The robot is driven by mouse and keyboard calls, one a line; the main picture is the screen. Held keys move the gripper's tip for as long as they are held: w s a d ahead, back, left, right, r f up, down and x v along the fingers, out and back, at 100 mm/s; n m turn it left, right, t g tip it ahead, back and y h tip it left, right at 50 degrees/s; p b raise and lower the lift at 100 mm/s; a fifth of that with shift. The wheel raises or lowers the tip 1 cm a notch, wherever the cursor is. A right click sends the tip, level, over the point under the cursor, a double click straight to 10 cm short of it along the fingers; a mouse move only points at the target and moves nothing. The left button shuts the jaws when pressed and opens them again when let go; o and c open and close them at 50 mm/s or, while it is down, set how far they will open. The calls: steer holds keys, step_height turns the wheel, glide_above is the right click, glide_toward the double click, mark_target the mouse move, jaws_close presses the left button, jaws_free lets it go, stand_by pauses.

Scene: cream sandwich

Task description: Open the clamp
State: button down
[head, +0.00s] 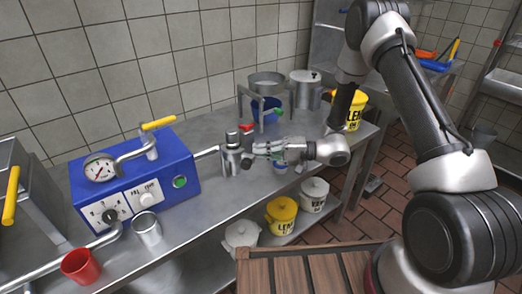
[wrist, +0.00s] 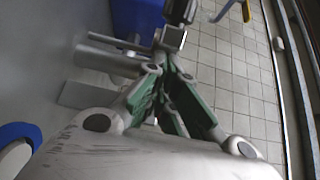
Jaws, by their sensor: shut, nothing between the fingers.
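A grey metal fitting (head: 232,158), which looks like the clamp, stands at the end of the pipe from the blue machine (head: 155,178). It has a small red part (head: 246,128) near its top. My gripper (head: 256,148) is shut and empty, just to the right of the fitting, pointing left. In the wrist view the green-padded fingers of my gripper (wrist: 163,72) come together close to a grey metal part (wrist: 170,38) with a dark piece above it. I cannot tell whether the fingers touch it or how far the clamp is open.
The blue machine carries a gauge (head: 100,168) and a yellow-handled lever (head: 157,124). A metal cup (head: 147,229) and a red cup (head: 81,267) stand at the front left. A blue pot (head: 266,108) and metal pots are behind my gripper. Lidded buckets sit on the lower shelf.

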mark_target(248, 167)
steer(key=shift+s+a+m+t, duration=0.1)
steer(key=shift+s+m+t, duration=0.3)
steer(key=shift+t, duration=0.3)
steer(key=shift+s, duration=0.1)
steer(key=shift+m+t, duration=0.4)
steer(key=shift+t, duration=0.2)
steer(key=shift+s+a, duration=0.25)
steer(key=shift+s, duration=0.35)
steer(key=shift+s+a, duration=0.3)
steer(key=shift+s, duration=0.35)
steer(key=shift+s+a, duration=0.25)
steer(key=shift+s, duration=0.35)
steer(key=shift+s+a, duration=1.1)
steer(key=shift+s, duration=0.25)
